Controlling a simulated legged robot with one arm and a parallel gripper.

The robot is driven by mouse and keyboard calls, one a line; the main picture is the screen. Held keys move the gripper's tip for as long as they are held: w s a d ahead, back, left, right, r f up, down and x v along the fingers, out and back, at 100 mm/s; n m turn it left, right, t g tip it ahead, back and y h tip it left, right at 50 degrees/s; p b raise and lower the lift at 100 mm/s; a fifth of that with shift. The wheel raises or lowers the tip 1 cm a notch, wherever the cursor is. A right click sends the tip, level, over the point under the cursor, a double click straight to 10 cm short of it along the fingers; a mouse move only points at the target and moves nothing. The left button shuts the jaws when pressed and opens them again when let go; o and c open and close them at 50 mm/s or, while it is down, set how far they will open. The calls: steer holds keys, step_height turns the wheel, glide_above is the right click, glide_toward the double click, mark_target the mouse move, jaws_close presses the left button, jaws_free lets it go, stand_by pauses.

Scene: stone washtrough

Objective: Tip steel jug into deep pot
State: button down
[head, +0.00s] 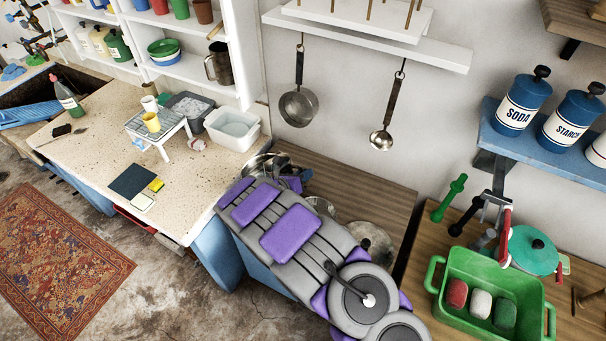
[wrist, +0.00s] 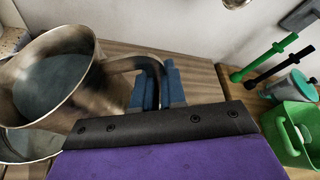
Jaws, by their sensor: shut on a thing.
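The steel jug (wrist: 88,97) fills the left of the wrist view, its wide mouth showing a grey-blue inside. Its dark curved handle (wrist: 125,64) runs to my gripper (wrist: 157,88), whose blue fingers are shut on it. Another steel vessel (wrist: 28,148), perhaps the deep pot, shows partly below and behind the jug at the lower left. I cannot tell whether anything is flowing between them. In the head view, steel rims (head: 262,162) show beyond my purple and grey arm, which hides most of the jug and the gripper.
Steel round pieces (head: 370,243) lie on the wooden counter (head: 385,194) beside my arm. A ladle (head: 381,140) and a pan (head: 298,106) hang above. A green tub (head: 490,300) stands at the right. The speckled counter at the left holds a white rack (head: 158,128) and basins (head: 232,126).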

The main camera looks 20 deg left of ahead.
mark_target(297, 166)
steer(key=shift+w+a+r+n+h+p, duration=0.15)
steer(key=shift+a+r+n+h+p, duration=0.45)
steer(key=shift+p, duration=1.3)
stand_by(2.9)
steer(key=shift+a+r+n, duration=0.45)
steer(key=shift+a+n, duration=0.1)
steer(key=shift+n, duration=0.05)
stand_by(2.7)
